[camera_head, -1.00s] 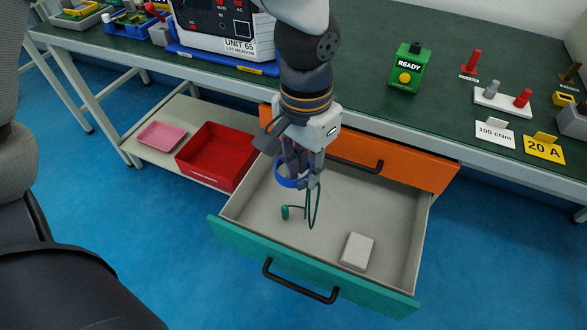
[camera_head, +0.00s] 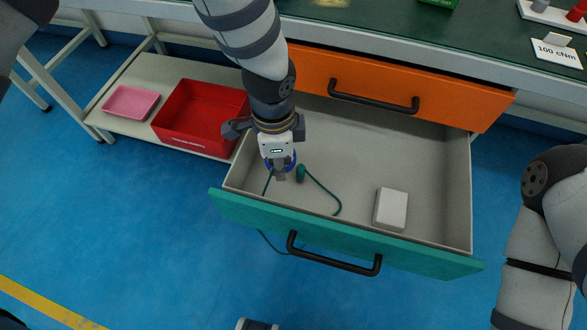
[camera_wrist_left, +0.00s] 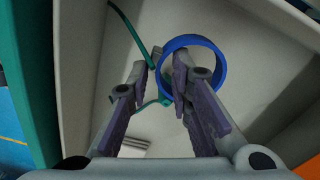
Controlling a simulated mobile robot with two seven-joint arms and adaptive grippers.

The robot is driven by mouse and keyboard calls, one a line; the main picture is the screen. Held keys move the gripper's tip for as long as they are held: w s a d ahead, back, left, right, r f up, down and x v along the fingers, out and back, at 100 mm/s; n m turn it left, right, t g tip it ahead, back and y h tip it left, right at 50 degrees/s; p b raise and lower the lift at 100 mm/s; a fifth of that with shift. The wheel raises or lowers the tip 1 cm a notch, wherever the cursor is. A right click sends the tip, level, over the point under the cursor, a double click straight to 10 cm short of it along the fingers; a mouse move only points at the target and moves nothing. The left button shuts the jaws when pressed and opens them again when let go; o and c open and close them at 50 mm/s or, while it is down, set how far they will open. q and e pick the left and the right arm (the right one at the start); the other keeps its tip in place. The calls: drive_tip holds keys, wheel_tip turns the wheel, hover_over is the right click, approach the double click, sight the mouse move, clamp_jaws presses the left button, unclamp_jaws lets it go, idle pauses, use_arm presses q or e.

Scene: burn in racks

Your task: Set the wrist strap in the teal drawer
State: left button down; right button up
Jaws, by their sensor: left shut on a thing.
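The wrist strap, a blue band (camera_head: 289,160) with a green cord (camera_head: 325,190) and a dark green end piece, is in my left gripper (camera_head: 280,172). The gripper points down inside the open teal drawer (camera_head: 345,232), near its left front corner. In the left wrist view the blue band (camera_wrist_left: 222,70) stands out at the fingertips, with one side of its rim between the fingers (camera_wrist_left: 160,80). The green cord hangs into the drawer; whether the band touches the floor I cannot tell. My right arm shows at the right edge, its gripper out of view.
A pale box (camera_head: 391,208) lies in the drawer's right front part. The orange drawer (camera_head: 450,95) above is shut. A red bin (camera_head: 200,118) and a pink tray (camera_head: 130,102) stand on the low shelf to the left. The drawer's middle is clear.

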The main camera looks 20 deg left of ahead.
sight(282, 185)
use_arm(q)
drive_tip(key=shift+f+b, duration=0.5)
drive_tip(key=shift+f, duration=2.6)
drive_tip(key=c, duration=1.4)
unclamp_jaws()
drive_tip(key=shift+c, duration=0.2)
drive_tip(key=r+p, duration=0.2)
drive_tip(key=r, duration=1)
drive_tip(key=shift+a+r+p, duration=0.2)
drive_tip(key=shift+p, duration=0.1)
